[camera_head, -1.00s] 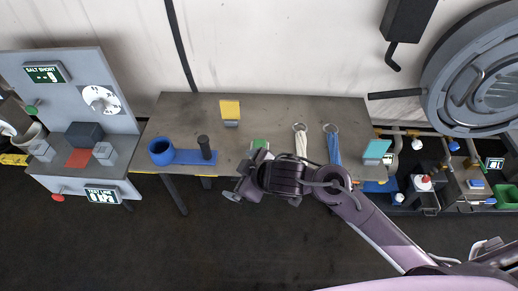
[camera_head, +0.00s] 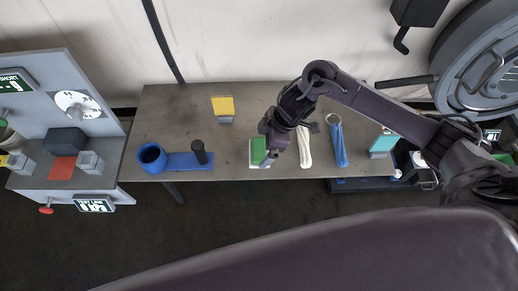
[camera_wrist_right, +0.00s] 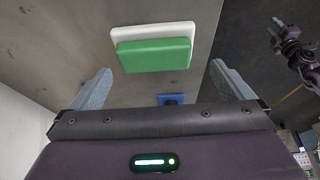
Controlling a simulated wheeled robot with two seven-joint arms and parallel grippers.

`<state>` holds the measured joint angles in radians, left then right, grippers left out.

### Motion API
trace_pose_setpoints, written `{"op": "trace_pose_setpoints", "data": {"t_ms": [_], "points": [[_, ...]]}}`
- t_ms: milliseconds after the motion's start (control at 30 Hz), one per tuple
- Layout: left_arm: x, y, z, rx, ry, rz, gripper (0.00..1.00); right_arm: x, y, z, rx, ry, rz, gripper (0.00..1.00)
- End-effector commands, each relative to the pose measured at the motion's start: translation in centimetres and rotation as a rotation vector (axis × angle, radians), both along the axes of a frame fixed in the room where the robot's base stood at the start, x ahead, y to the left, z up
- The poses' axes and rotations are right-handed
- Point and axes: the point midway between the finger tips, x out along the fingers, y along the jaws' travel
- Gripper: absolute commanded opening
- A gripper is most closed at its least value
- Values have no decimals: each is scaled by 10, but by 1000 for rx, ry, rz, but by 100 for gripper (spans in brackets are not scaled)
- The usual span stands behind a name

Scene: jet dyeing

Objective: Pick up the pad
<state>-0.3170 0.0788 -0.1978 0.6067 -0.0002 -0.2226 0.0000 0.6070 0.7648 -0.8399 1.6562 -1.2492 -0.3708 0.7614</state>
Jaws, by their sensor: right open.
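The pad, a green block on a white base (camera_head: 258,152), lies near the front edge of the grey table, at its middle. In the right wrist view the pad (camera_wrist_right: 153,50) shows green in front of white, beyond the fingertips and roughly centred between them. My right gripper (camera_head: 268,147) is beside the pad in the head view and partly overlaps its right side. In the wrist view the right gripper (camera_wrist_right: 160,85) has its two grey fingers wide apart with nothing held. Part of a dark arm (camera_wrist_right: 297,45), probably my left, shows small at the right of the wrist view; its jaws are unclear.
On the table (camera_head: 185,107) are a blue ring holder (camera_head: 152,156) with a black-handled base, a yellow block (camera_head: 222,106), a white strap (camera_head: 304,148), a blue strap (camera_head: 338,146) and a teal-topped block (camera_head: 384,142). A grey panel unit (camera_head: 35,130) stands left.

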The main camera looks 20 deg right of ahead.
Motion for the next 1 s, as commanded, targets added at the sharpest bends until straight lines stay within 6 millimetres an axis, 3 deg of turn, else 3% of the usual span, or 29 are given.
{"op": "trace_pose_setpoints", "data": {"t_ms": [67,133,400,533,800,1000], "points": [[-12,0,10,1,16,-1,36,-1,4,-9,-1,4,-3,100],[-12,0,14,0,15,-2,36,-1,7,-20,0,3,-2,100],[41,-4,20,-7,-61,-3,36,3,13,-38,-1,-2,-1,100],[41,-3,19,-6,-61,-3,36,3,13,-38,-1,-2,-1,100],[13,-2,16,-3,-20,-3,36,3,13,-38,0,-3,-1,66],[12,-1,16,-2,-18,-3,36,3,13,-38,0,-3,-1,63]]}}
